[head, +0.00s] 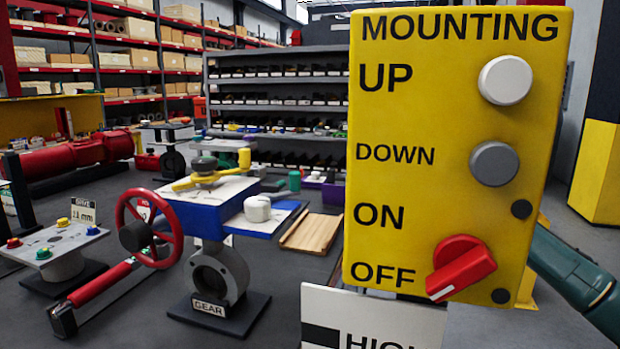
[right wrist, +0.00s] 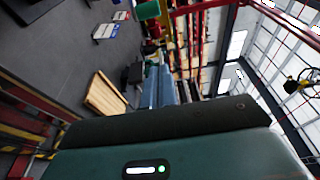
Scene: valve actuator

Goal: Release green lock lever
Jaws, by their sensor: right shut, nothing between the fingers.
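The valve actuator (head: 215,214) has a blue body on a grey round valve marked GEAR, with a red handwheel (head: 150,229) on its left. A yellow lever (head: 207,176) and a white knob stand on top. Small green parts show behind, one upright (head: 244,158) and one farther right (head: 294,181); I cannot tell which is the lock lever. My right gripper (right wrist: 166,78) is shut and empty in the right wrist view, away from the actuator. In the head view its teal arm passes behind the yellow panel, which hides the gripper. My left gripper is not in view.
A yellow control panel (head: 445,190) with UP and DOWN buttons and a red ON/OFF knob (head: 460,268) fills the right foreground. A small stand (head: 62,250) with colored knobs is at left. A wooden pallet (head: 312,232) lies on the floor. Shelves line the back.

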